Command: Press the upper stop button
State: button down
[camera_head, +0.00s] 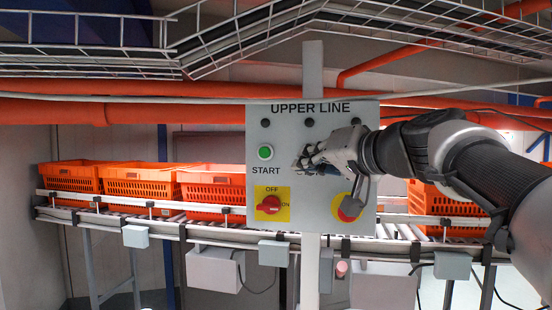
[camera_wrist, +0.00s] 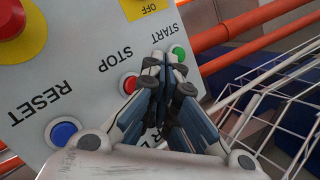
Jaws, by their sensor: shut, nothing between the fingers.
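The grey control panel (camera_head: 262,130) reads UPPER LINE and stands on a post. Its red stop button (camera_wrist: 130,84) shows in the wrist view, beside the word STOP; in the head view my gripper hides it. The green start button (camera_head: 265,152) is to the left of my gripper in the head view; it also shows in the wrist view (camera_wrist: 179,51). The blue reset button (camera_wrist: 62,131) is visible in the wrist view. My gripper (camera_head: 306,160) is shut and empty in front of the panel. In the wrist view its fingertips (camera_wrist: 165,62) appear between the green and red buttons; contact cannot be told.
Below on the panel are a red rotary switch (camera_head: 269,205) on yellow and a red mushroom button (camera_head: 349,208) on yellow, partly behind my arm. Orange totes (camera_head: 140,182) stand on a roller conveyor behind. A wire cable tray (camera_head: 230,42) and orange pipes (camera_head: 70,110) run above.

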jog(key=shift+s+a+b, duration=0.25)
jog(key=shift+s+b, duration=0.05)
jog(key=shift+s, duration=0.5)
jog(key=shift+s+a+b, duration=0.25)
jog(key=shift+s+b, duration=0.05)
jog(key=shift+s, duration=0.45)
jog(key=s+d+f+g+h+b, duration=0.1)
jog(key=s+f+b, duration=0.6)
jog(key=f, duration=1.4)
jog(key=s+d+f+n+g+h+b, duration=0.1)
jog(key=s+f+g+h+b, duration=0.3)
jog(key=f, duration=1.8)
jog(key=s+d+f+g+h+b, duration=0.1)
jog(key=s+f+g+b, duration=0.4)
jog(key=s+f+b, duration=0.6)
jog(key=s+f+h, duration=0.1)
jog(key=s+f, duration=0.6)
jog(key=f, duration=0.3)
jog(key=shift+s+d+f+n+b, duration=0.15)
jog(key=shift+s+d+n+b, duration=0.15)
jog(key=shift+n, duration=0.1)
